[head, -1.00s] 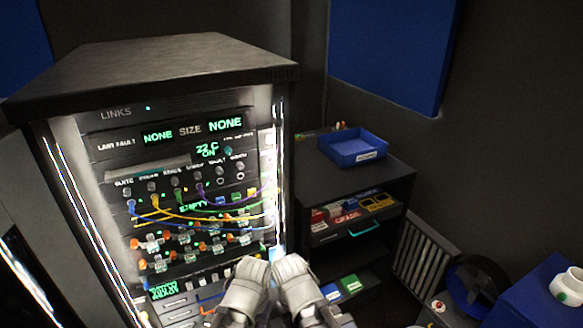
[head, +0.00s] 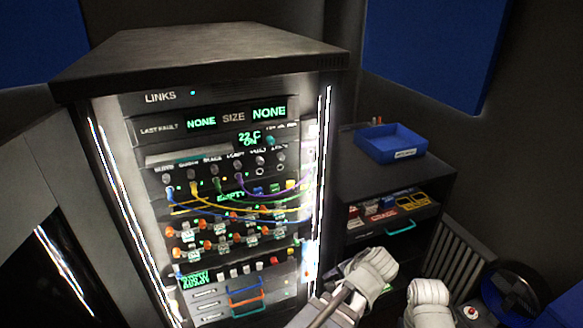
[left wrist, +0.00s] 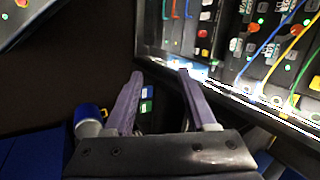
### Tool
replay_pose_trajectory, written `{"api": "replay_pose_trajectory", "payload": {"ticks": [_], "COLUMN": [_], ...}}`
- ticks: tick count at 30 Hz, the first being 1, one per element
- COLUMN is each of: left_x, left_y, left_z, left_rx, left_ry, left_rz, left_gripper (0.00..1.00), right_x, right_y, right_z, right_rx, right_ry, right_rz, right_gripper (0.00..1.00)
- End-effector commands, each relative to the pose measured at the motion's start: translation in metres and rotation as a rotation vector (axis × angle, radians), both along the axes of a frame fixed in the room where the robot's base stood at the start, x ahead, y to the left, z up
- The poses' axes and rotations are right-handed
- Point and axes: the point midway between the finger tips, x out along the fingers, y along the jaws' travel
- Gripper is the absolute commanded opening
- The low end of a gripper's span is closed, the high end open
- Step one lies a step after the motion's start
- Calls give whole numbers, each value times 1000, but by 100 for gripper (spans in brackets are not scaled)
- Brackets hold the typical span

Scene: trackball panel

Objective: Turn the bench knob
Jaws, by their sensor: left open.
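The rack panel (head: 217,222) fills the left middle of the head view. A row of dark knobs or plugs (head: 215,168) runs under small labels, some with coloured cables. A teal knob (head: 270,141) sits beside the "22 C ON" display. The labels are too blurred to tell which is the bench knob. In the left wrist view my left gripper (left wrist: 158,88) is open and empty, its purple fingers below and left of the panel, apart from it. My white arm parts show low in the head view, without clear fingertips. My right gripper does not show.
A dark cabinet (head: 447,190) stands right of the rack, with a blue bin (head: 391,142) on top and an open drawer of coloured boxes.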

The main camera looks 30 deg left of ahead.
Motion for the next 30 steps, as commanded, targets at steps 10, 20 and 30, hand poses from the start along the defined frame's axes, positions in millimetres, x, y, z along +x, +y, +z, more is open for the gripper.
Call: {"api": "replay_pose_trajectory", "payload": {"ticks": [10, 20, 30], "left_x": [105, 145, 153], "left_y": [165, 201, 202], "left_z": [92, 168, 183], "left_rx": [945, 1569, 1689], "left_ry": [45, 393, 493], "left_rz": [-335, -518, -550], "left_gripper": [56, 56, 56], "right_x": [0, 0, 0], "right_y": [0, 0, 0], "right_z": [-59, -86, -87], "right_rx": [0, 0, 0], "right_ry": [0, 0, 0], "right_rz": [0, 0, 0], "right_gripper": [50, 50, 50]}}
